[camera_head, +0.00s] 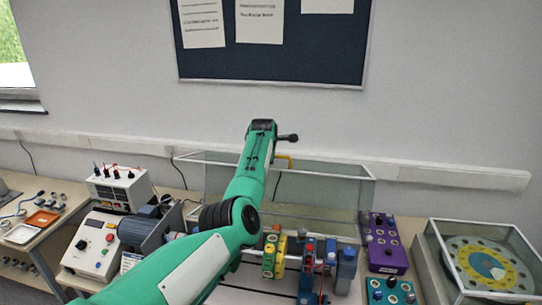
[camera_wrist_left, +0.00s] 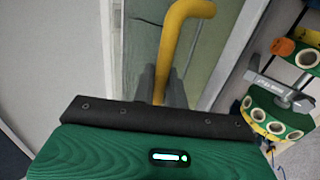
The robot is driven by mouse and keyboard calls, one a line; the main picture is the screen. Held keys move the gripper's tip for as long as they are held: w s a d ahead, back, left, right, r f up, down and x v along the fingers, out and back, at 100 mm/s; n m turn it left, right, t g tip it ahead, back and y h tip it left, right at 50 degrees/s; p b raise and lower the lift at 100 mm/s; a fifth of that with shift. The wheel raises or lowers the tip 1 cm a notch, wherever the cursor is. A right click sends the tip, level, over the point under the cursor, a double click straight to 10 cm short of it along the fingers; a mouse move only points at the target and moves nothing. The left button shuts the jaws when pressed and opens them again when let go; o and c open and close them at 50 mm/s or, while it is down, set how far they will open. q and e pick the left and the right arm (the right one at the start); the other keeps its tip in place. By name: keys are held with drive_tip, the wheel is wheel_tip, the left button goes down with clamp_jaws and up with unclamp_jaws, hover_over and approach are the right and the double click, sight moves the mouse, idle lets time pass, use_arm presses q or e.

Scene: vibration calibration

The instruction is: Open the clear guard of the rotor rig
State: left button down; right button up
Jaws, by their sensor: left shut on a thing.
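The rotor rig's clear guard (camera_head: 325,190) is a glass-like box with pale edges, behind my arm in the head view. Its yellow handle (camera_head: 287,158) shows at the top edge, and the bent yellow bar also fills the top of the wrist view (camera_wrist_left: 178,40). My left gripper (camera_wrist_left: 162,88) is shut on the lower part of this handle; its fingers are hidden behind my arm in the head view. The rig's grey motor (camera_head: 145,232) and coloured bearing blocks (camera_head: 272,252) show in front of the guard's back panel. I cannot tell exactly how far the guard is raised. My right gripper is out of view.
A white control box (camera_head: 97,246) and a meter box (camera_head: 120,187) stand at the left. A purple box (camera_head: 385,243) and a teal box (camera_head: 388,292) stand right of the rig. A clear-covered yellow dial (camera_head: 485,265) is farther right. The wall is close behind.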

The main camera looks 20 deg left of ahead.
use_arm(q)
drive_tip(key=shift+f, duration=0.15)
drive_tip(key=c, duration=1.5)
unclamp_jaws()
drive_tip(key=shift+b+v, duration=0.5)
drive_tip(key=shift+v, duration=0.5)
drive_tip(key=b+v, duration=0.5)
drive_tip(key=v, duration=0.7)
drive_tip(key=shift+w, duration=0.15)
